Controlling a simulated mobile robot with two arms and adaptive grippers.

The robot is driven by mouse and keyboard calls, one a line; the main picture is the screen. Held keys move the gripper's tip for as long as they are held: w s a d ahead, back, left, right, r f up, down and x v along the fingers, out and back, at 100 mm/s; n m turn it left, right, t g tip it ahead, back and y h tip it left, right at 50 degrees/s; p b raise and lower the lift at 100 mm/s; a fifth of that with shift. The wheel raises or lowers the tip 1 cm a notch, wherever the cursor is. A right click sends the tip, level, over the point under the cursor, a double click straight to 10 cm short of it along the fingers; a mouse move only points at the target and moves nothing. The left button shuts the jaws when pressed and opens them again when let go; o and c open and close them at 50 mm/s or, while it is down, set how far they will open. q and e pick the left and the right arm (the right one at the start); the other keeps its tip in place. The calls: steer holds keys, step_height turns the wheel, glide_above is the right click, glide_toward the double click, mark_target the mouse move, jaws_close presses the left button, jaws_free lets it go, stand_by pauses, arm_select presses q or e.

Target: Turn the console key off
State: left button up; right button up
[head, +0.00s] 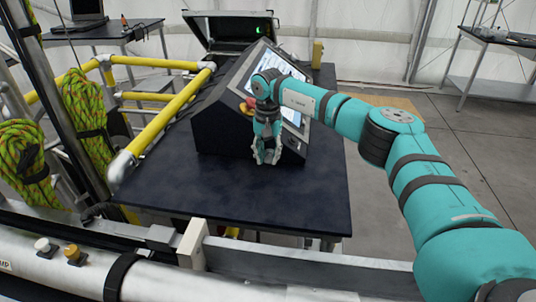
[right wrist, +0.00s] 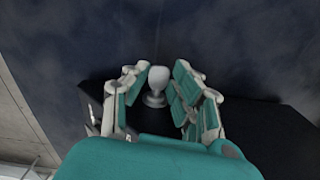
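The dark console (head: 215,125) with a tilted lit screen stands on a dark table. The console key (right wrist: 156,85), a small pale grey knob on a round base, shows between the fingers of my right gripper (right wrist: 160,72) in the right wrist view. The fingers are apart, one side left of the key and one right, with gaps visible; I cannot tell how deep the key sits between them. In the head view my right gripper (head: 266,155) points down in front of the console and hides the key. My left gripper is not in view.
A red knob (head: 247,106) sits on the console near my right wrist. The black table (head: 230,205) is clear in front. Yellow railings (head: 170,110) run along its left, with green ropes (head: 88,110) beyond. An open case (head: 232,32) stands behind the console.

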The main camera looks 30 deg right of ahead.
jaws_close()
steer(key=shift+a+g+h, duration=0.15)
steer(key=shift+g+h, duration=0.15)
steer(key=shift+h, duration=0.1)
steer(key=shift+w+a+f+g+h, duration=0.1)
steer(key=shift+w+g+h, duration=0.05)
steer(key=shift+g+h, duration=0.3)
steer(key=shift+h, duration=0.25)
steer(key=o, duration=0.6)
jaws_free()
steer(key=shift+o, duration=0.2)
steer(key=v, duration=0.7)
steer(key=shift+r, duration=0.35)
steer(key=shift+w, duration=0.1)
